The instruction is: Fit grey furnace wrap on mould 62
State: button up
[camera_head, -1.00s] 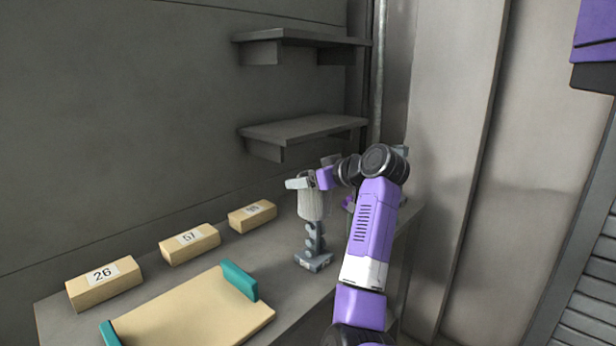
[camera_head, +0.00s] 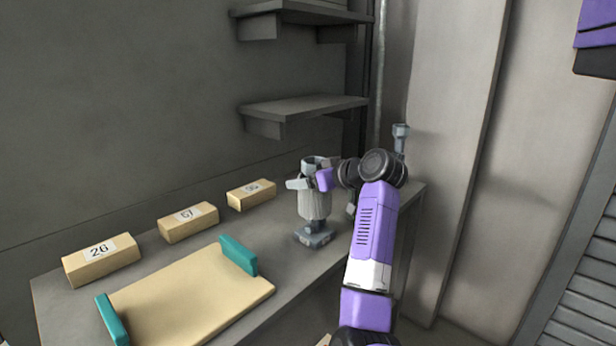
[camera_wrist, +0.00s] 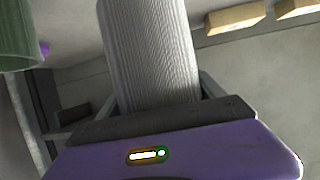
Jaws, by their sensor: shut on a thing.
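The grey furnace wrap (camera_head: 314,205), a pale ribbed sleeve, is around an upright blue-grey mould (camera_head: 313,237) on the bench. The mould's cup shows above the wrap and its square base below; the wrap hides the stem between. The mould's number cannot be read. My gripper (camera_head: 311,183) is shut on the wrap near its upper end. In the wrist view the ribbed wrap (camera_wrist: 150,50) stands between the jaws. A second blue-grey mould (camera_head: 400,136) shows partly behind my arm at the right.
Labelled tan blocks, one reading 26 (camera_head: 101,260), line the back of the bench (camera_head: 75,320). A tan tray (camera_head: 190,300) with teal ends lies in front. Two wall shelves (camera_head: 300,107) hang above. A wall panel (camera_head: 445,170) stands right of the bench.

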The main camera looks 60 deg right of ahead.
aim_at(327, 198)
jog(key=shift+f+b, duration=1.45)
jog(key=shift+f, duration=1.5)
jog(key=o, duration=1.4)
jog(key=shift+s, duration=0.1)
jog(key=v, duration=0.7)
jog(key=shift+s+a+r, duration=0.15)
jog(key=shift+s+r, duration=0.05)
jog(key=shift+s, duration=0.05)
